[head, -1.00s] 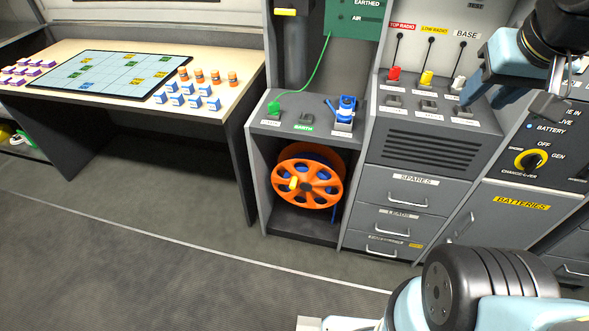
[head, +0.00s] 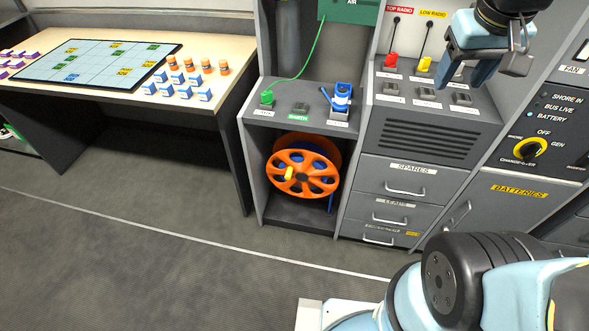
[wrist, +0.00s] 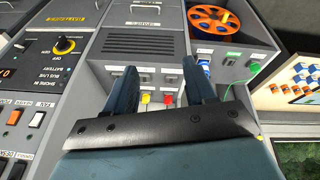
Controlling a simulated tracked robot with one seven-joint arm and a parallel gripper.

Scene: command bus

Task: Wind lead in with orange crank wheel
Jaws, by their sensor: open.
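The orange crank wheel (head: 303,172) is a spoked reel with a yellow knob (head: 289,174) on its face. It sits in an open grey cubby low in the cabinet. A blue lead (head: 331,203) shows at its right edge. A blue plug (head: 341,97) stands on the shelf above. My gripper (head: 470,75) is open and empty, up and to the right of the wheel, in front of the radio plugs. In the wrist view the wheel (wrist: 222,22) is at the top right, beyond the open fingers (wrist: 150,80).
Drawers (head: 399,191) and a battery panel (head: 530,150) stand right of the cubby. A table (head: 222,95) with a map board and small blocks is at the left. A green lead (head: 305,68) hangs above the shelf. The floor (head: 150,265) in front is clear.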

